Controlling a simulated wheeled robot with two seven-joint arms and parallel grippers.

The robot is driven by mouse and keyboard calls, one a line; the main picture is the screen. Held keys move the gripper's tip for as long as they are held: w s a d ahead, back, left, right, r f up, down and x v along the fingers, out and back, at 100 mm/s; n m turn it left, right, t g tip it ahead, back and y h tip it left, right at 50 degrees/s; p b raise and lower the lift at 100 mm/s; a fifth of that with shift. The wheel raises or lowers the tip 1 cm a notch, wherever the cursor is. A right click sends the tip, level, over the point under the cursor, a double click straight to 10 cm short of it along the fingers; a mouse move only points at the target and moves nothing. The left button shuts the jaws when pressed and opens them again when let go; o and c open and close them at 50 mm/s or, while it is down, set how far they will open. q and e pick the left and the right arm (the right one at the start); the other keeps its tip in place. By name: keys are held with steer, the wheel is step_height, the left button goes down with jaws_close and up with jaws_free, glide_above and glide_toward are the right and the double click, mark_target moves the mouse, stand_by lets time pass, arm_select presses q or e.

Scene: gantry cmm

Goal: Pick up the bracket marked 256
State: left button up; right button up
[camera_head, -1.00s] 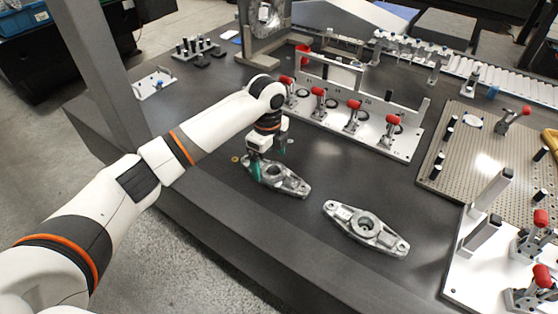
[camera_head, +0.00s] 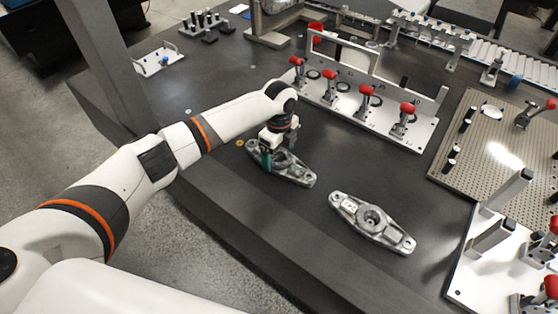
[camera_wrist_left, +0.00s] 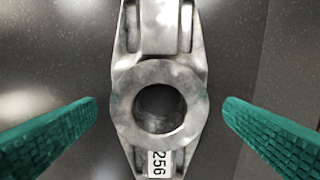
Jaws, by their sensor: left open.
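The bracket marked 256 (camera_wrist_left: 158,75) fills the middle of the left wrist view, a grey metal part with a round ring and a white label reading 256 below it. In the head view this bracket (camera_head: 294,171) lies on the dark table, partly hidden by my left gripper (camera_head: 278,160). My left gripper is open, its green fingers on either side of the ring, apart from it in the left wrist view (camera_wrist_left: 160,115). A second similar bracket (camera_head: 349,207) lies to the right on the table; its label is too small to read. My right gripper is not in view.
A white fixture plate (camera_head: 385,129) with several red-handled clamps stands behind the brackets. A perforated plate (camera_head: 490,150) and another clamp fixture (camera_head: 470,280) are at the right. The dark table (camera_head: 300,225) is clear around and between the brackets.

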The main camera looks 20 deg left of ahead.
arm_select(q)
steer(key=shift+f, duration=1.3)
steer(key=c, duration=1.4)
steer(key=shift+w, duration=0.1)
steer(key=shift+c, duration=0.2)
steer(key=shift+r, duration=0.15)
